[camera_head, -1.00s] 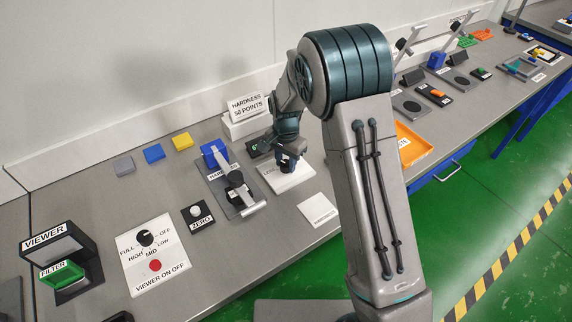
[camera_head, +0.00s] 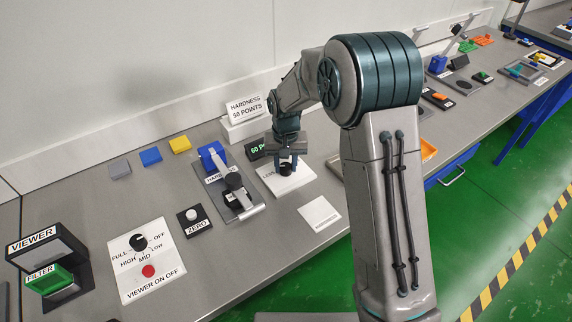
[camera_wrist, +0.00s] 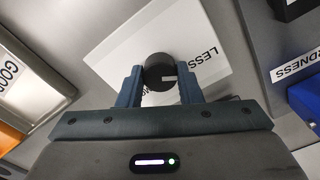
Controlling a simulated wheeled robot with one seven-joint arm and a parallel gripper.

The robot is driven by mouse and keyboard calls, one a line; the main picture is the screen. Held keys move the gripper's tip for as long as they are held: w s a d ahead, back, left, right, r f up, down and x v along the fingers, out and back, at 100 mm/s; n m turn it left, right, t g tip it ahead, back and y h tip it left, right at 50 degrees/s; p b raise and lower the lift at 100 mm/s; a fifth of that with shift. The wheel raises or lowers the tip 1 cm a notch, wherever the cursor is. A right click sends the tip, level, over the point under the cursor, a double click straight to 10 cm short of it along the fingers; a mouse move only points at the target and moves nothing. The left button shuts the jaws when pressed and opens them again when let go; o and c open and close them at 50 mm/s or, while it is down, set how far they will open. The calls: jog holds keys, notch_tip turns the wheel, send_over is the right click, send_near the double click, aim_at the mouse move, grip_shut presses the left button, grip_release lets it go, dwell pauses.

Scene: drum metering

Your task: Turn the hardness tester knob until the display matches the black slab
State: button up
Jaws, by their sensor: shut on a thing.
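A black round knob (camera_head: 285,169) stands on a white panel (camera_head: 303,180) with partly hidden lettering. In the wrist view the knob (camera_wrist: 159,72) sits between both fingertips, and the word "LESS" shows on the panel (camera_wrist: 113,52). My gripper (camera_head: 286,164) points down and is shut on the knob. A small dark display (camera_head: 257,149) behind shows green text starting "60 P"; its right end is hidden by my gripper. The sign (camera_head: 245,106) behind reads "HARDNESS 50 POINTS". The tester (camera_head: 213,157), with blue block and grey lever, stands left; a black piece (camera_head: 237,197) lies on its base.
A ZERO button (camera_head: 191,215), a viewer switch panel (camera_head: 160,270) and the viewer (camera_head: 70,238) stand further left. Grey, blue (camera_head: 150,157) and yellow slabs lie behind. A white card (camera_head: 319,211) lies in front of the panel.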

aim_at(286, 166)
jog(key=shift+w+r, duration=0.1)
dwell(0.3)
jog(key=o, duration=1)
jog(key=shift+r+b, duration=0.5)
jog(key=shift+r, duration=6.35)
